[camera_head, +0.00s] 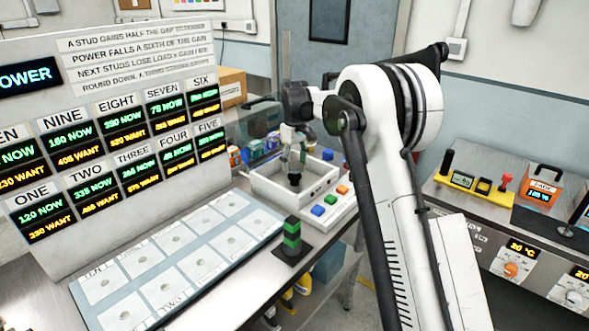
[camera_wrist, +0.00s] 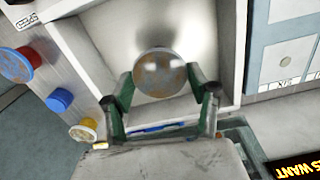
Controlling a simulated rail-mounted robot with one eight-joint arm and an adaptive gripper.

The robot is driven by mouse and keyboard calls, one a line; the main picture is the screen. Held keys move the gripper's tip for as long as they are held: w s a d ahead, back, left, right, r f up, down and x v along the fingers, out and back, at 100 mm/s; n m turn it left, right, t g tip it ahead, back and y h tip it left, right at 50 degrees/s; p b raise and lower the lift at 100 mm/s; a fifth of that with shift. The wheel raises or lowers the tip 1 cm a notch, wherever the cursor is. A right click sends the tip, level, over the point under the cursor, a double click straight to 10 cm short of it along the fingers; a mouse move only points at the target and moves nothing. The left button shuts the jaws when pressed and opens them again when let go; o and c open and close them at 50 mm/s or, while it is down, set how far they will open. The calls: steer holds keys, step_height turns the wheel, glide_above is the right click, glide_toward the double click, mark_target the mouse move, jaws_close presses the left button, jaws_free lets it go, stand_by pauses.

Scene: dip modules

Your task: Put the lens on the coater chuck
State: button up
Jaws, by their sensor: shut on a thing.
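My gripper (camera_wrist: 158,78) is shut on a round, glossy grey-brown disc, which appears to be the lens (camera_wrist: 160,72). Its two green fingers press on opposite sides of the disc. In the head view my gripper (camera_head: 295,155) hangs over the open white box of the coater (camera_head: 270,193), pointing down. A small dark round piece (camera_head: 294,180), possibly the chuck, shows inside the box just under the fingers. In the wrist view the disc covers part of the box floor, and no chuck can be made out. I cannot tell whether the disc touches anything below.
Coloured buttons, blue (camera_head: 317,210) and orange (camera_head: 342,190), line the coater's front. A green and black stack (camera_head: 291,238) stands near it. A panel of numbered pads (camera_head: 170,260) lies at left below a large board (camera_head: 110,130). An instrument bench (camera_head: 500,225) is at right.

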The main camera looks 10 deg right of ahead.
steer(key=shift+f, duration=1.2)
steer(key=shift+f, duration=0.15)
steer(key=o, duration=0.9)
steer(key=shift+o, duration=0.2)
